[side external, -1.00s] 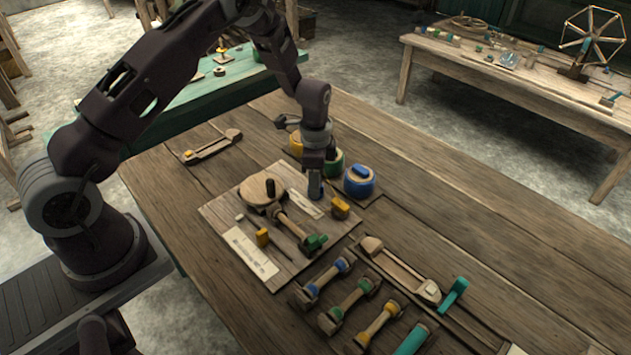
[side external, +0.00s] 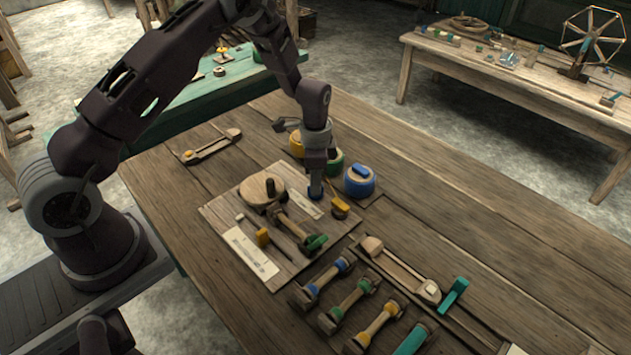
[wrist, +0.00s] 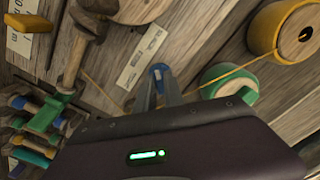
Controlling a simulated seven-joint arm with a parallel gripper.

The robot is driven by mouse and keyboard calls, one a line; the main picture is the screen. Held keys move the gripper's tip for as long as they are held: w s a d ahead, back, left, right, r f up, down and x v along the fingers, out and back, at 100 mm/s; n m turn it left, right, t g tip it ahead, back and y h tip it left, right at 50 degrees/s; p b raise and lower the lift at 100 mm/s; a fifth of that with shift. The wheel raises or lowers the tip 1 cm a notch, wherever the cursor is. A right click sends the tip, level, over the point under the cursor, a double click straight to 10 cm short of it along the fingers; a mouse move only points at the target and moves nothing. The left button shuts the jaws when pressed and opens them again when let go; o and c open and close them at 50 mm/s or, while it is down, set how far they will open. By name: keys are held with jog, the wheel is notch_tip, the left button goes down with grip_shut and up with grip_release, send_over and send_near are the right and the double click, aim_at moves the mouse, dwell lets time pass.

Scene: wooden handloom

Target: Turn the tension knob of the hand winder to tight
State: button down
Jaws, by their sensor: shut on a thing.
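The hand winder's board (side external: 222,215) lies on the table, with a round wooden disc and dark peg (side external: 262,188) and a shaft with a green end (side external: 313,243). The tension knob is a small blue knob (side external: 315,194) at the board's far edge, beside a white label strip (side external: 304,204). My gripper (side external: 316,183) points straight down and is shut on the knob. In the wrist view the blue knob (wrist: 159,70) shows between my fingertips (wrist: 158,86). The fingers hide much of it, and I cannot read its setting.
Yellow, green and blue (side external: 359,180) spools stand close behind my gripper. A yellow thread (wrist: 215,82) runs from the yellow spool (wrist: 283,30) past my fingers. A small yellow-topped piece (side external: 340,205) sits just right of the knob. Several bobbins (side external: 350,295) lie in front.

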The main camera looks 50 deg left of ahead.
jog(key=n, duration=1.3)
jog(key=shift+n, duration=0.3)
jog(key=n, duration=0.4)
jog(key=shift+n, duration=0.3)
jog(key=c, duration=1.4)
grip_release()
jog(key=shift+c, duration=0.2)
